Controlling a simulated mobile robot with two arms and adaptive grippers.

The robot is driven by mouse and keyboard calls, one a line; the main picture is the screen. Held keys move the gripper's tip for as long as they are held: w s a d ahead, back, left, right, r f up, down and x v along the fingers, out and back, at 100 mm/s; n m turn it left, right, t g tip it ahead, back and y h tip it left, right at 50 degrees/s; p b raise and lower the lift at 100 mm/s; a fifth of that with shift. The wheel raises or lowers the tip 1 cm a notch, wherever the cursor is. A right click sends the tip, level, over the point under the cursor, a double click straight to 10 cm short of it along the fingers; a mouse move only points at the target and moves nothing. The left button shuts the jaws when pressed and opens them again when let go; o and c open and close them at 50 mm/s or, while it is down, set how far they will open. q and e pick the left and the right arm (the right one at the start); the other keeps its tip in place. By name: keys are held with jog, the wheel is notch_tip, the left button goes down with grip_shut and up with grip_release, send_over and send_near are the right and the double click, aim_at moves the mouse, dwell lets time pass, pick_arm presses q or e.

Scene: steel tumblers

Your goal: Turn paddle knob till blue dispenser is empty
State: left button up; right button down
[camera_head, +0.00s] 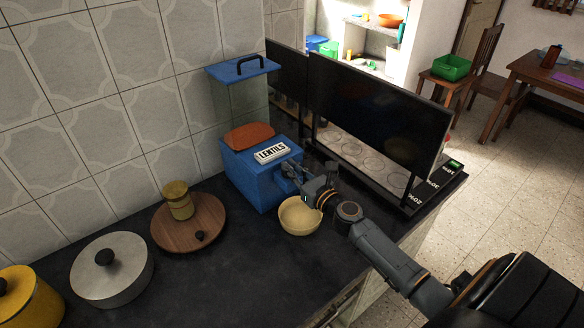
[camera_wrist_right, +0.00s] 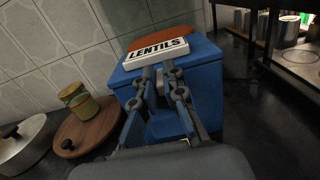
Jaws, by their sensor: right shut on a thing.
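The blue dispenser (camera_head: 262,178) stands on the dark counter against the tiled wall, with a "LENTILS" label (camera_head: 272,151) on its front. Its clear upper bin (camera_head: 241,101) has a blue lid with a dark handle. Reddish-orange contents (camera_head: 249,136) show low in the bin. A cream bowl (camera_head: 299,217) sits on the counter below the dispenser's front. My right gripper (camera_head: 296,176) reaches the dispenser's front and is shut on the paddle knob, which its fingers mostly hide. In the right wrist view, the fingers (camera_wrist_right: 160,92) point at the blue front below the label. My left gripper is not in view.
A round wooden board (camera_head: 207,236) with a small jar (camera_head: 179,200) on it stands left of the dispenser. A steel lidded pot (camera_head: 112,270) and a yellow pot (camera_head: 28,298) stand farther left. A stove with dark glass panels (camera_head: 379,112) is at the right.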

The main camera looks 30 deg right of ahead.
jog(key=m+h+p, duration=0.1)
jog(key=h, duration=0.1)
jog(key=shift+a+r+m+h+p, duration=0.15)
jog(key=shift+a+m+h+p, duration=0.05)
jog(key=shift+m+h+p, duration=0.2)
jog(key=shift+a+m+h, duration=0.15)
jog(key=shift+m+h, duration=0.65)
jog(key=shift+h, duration=0.3)
jog(key=shift+f+m+g+h, duration=0.2)
jog(key=shift+m+g+h, duration=0.2)
jog(key=shift+h, duration=0.4)
jog(key=shift+w+a+f+m+g+h+b, duration=0.1)
jog(key=shift+m+g+h+b, duration=0.1)
jog(key=shift+m+h, duration=0.25)
jog(key=shift+a+m+g+h+b, duration=0.1)
jog(key=shift+m+g+h, duration=0.1)
jog(key=shift+m+h, duration=0.25)
jog(key=shift+m+g+h+b, duration=0.5)
jog(key=shift+g+h+b, duration=0.1)
jog(key=shift+h, duration=0.5)
jog(key=shift+m+g+h+b, duration=0.7)
jog(key=shift+m+h+b, duration=0.15)
jog(key=shift+h, duration=0.15)
